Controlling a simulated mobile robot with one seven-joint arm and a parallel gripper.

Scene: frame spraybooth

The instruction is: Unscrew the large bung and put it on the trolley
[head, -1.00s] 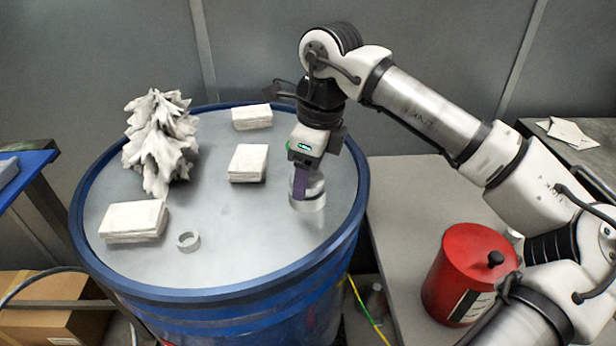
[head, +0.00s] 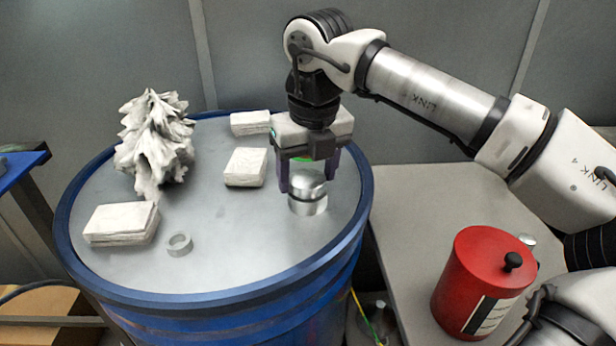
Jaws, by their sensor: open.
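The large bung (head: 308,197) is a shiny silver knob with a dark groove, upright on the right part of the grey lid (head: 225,260) of a blue drum. My gripper (head: 308,180) points down over it, open, with one purple finger on each side of its upper part. I cannot tell whether the fingers touch it, or whether its thread is still engaged. A grey bench-like surface (head: 415,200) stands right of the drum, and a blue-edged surface (head: 22,168) at the far left. I cannot tell which is the trolley.
A red canister (head: 483,280) stands on the grey surface, whose back part is clear. On the lid are a white crumpled mass (head: 155,142), several pale stacked blocks (head: 121,224) and a small metal ring (head: 179,245). The drum has a raised blue rim (head: 210,296).

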